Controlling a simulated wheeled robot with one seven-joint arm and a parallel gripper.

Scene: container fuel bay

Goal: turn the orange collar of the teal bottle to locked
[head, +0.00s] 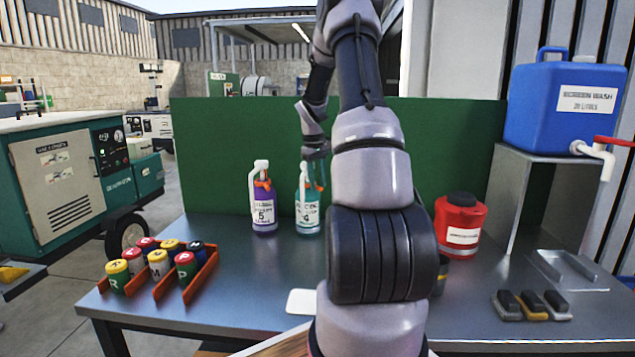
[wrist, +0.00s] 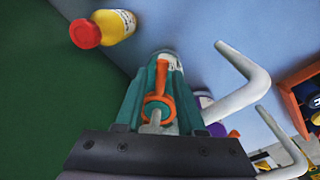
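The teal bottle (head: 307,215) stands upright on the metal bench, with a white label and a white hooked spout. Its orange collar (wrist: 158,106) shows in the wrist view as a ring with a long arm pointing away from my palm. My gripper (head: 316,172) is at the bottle's top in the head view. In the wrist view its two teal fingers (wrist: 162,75) stand apart, one on each side of the collar. I cannot tell whether they touch it. Locked or unlocked marks are not readable.
A purple bottle (head: 264,215) with its own orange collar stands close on the left. A red container (head: 460,226) is to the right. Orange racks (head: 205,278) hold several small cans at front left. A green panel (head: 225,150) rises behind the bottles.

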